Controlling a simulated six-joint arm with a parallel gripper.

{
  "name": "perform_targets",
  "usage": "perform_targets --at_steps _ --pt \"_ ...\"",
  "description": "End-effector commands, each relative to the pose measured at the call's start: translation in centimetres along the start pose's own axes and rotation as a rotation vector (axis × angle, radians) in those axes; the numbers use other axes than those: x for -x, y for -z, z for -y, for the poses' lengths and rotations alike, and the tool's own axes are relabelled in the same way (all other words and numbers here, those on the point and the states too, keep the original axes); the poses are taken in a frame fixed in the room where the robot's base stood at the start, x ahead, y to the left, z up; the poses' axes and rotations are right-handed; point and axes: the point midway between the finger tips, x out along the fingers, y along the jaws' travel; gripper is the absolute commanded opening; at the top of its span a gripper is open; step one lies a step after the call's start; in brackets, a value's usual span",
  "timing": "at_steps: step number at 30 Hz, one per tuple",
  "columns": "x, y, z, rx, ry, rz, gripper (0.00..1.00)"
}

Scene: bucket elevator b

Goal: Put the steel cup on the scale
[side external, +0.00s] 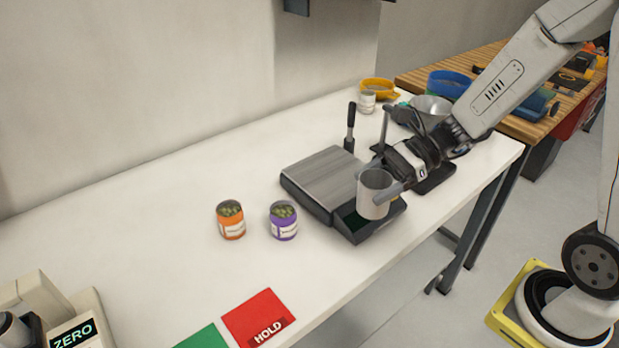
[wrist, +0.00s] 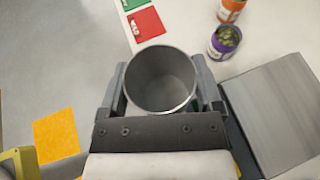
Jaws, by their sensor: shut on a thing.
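The steel cup (side external: 373,195) is a plain grey metal cylinder. My gripper (side external: 387,186) is shut on it, with one finger on each side. In the wrist view the cup (wrist: 160,80) is upright between the fingers of my gripper (wrist: 161,88), and its open mouth shows an empty inside. The scale (side external: 322,172) has a flat brushed-metal plate and a dark front panel. In the side view the cup overlaps the scale's front panel, to the right of the plate. In the wrist view the scale plate (wrist: 275,110) is to the right of the cup, apart from it.
An orange can (side external: 231,220) and a purple can (side external: 283,220) stand left of the scale. A red HOLD card (side external: 258,318) and a green card (side external: 203,338) lie at the front. White table between is clear.

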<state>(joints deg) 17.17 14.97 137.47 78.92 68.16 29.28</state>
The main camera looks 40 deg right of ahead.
Motion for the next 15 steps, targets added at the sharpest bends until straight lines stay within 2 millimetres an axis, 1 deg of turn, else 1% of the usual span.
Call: perform_targets --at_steps 1,6,10,12,15 --pt "1.0 -0.2 1.5 -0.023 0.067 -0.001 0.24" --pt "4.3 -0.7 5.6 -0.111 0.259 0.007 0.24" --pt "6.3 -1.0 7.6 -0.161 0.363 0.018 0.24" --pt "7.1 -1.1 8.3 -0.179 0.399 0.024 0.24" --pt "7.7 -1.2 8.9 -0.194 0.427 0.029 0.24"
